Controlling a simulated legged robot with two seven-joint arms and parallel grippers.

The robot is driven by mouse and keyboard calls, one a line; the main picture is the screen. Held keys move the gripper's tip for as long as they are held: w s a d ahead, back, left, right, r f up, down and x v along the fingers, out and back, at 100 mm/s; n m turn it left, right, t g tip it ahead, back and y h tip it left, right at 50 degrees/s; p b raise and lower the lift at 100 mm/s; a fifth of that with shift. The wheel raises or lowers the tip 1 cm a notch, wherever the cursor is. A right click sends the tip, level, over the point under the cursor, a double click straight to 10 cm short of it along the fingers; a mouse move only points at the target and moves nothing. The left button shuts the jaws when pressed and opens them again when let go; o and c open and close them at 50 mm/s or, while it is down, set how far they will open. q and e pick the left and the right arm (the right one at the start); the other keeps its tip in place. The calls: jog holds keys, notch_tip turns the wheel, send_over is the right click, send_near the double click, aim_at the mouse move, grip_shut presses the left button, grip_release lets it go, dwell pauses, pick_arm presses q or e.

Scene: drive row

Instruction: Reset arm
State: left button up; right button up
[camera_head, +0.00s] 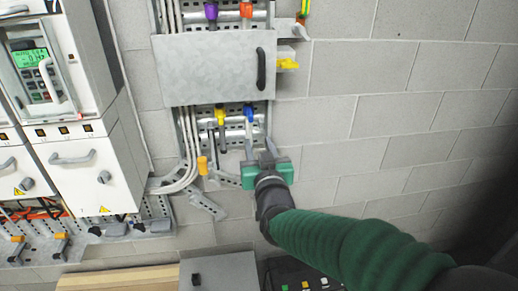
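My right arm, in a ribbed green sleeve, comes in from the lower right. Its green and dark gripper (259,147) is in front of the rail panel below the grey box (215,70). Its two fingers point up and stand apart, with nothing seen held between them. The fingertips are just below a blue clip (248,112) on the rail; I cannot tell whether they touch anything. A yellow clip (220,116) hangs to the left of it. My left gripper is not in view.
White drive cabinets (95,170) with handles stand at the left, one with a lit green display (28,58). A grey box (222,272), a wooden board (118,279) and a black button panel (303,276) are at the bottom. The block wall (400,110) at right is bare.

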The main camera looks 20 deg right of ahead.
jog(key=s+a+f+n+g+y+b, duration=0.1)
jog(key=s+a+f+g+y+b, duration=0.2)
jog(key=f, duration=0.8)
jog(key=s+a+f+n+g+y+b, duration=0.1)
jog(key=s+a+f+g, duration=0.25)
jog(key=f, duration=0.75)
jog(key=s+f+n+g+y+b, duration=0.1)
jog(key=s+f+g, duration=0.7)
jog(key=s+f, duration=0.6)
jog(key=s, duration=0.2)
jog(key=shift+s+d+b, duration=0.15)
jog(key=shift+s+b, duration=0.15)
